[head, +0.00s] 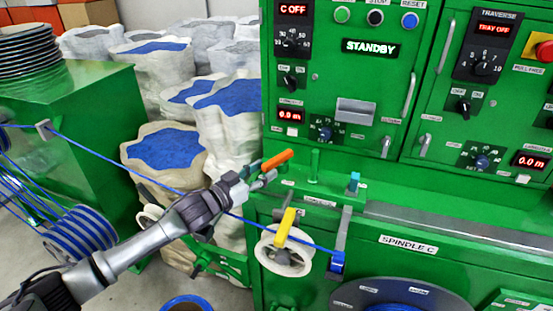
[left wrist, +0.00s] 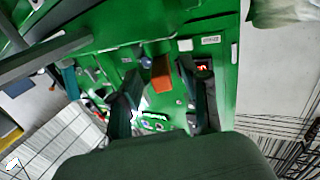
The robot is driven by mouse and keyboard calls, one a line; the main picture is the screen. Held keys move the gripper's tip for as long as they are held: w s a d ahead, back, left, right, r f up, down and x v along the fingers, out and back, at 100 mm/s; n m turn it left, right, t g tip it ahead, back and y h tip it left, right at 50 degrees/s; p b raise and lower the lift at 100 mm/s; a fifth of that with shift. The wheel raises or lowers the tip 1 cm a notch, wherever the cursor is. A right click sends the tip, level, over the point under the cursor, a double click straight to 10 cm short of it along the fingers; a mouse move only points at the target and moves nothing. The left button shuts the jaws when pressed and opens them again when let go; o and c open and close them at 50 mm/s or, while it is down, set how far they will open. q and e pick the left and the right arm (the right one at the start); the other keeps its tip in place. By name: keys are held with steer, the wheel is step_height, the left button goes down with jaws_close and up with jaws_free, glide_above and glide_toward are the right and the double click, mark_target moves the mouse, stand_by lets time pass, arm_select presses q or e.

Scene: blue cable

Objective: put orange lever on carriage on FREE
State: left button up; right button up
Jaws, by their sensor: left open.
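The orange lever (head: 277,160) shows in the head view just past the tips of my left gripper (head: 262,178), against the front of the green machine. It also shows in the left wrist view (left wrist: 161,74), between the two fingers of my left gripper (left wrist: 160,88) in the picture. The fingers are spread and hold nothing. I cannot tell how far the lever is from them. The FREE label cannot be made out. The lever's base is partly hidden by the gripper. My right gripper is not in view.
A yellow lever (head: 285,228) stands over a white pulley (head: 283,254) below the gripper. A green post (head: 314,166) rises right of the orange lever.

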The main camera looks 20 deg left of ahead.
mark_target(276, 163)
arm_select(q)
steer(key=x, duration=0.4)
steer(key=shift+w+p, duration=0.25)
steer(key=shift+p, duration=0.1)
steer(key=shift+w+d, duration=0.3)
steer(key=shift+w, duration=0.15)
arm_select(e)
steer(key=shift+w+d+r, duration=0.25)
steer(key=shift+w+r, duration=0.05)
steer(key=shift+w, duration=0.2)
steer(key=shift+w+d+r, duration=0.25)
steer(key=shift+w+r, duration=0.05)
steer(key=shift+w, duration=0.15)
arm_select(q)
jaws_close()
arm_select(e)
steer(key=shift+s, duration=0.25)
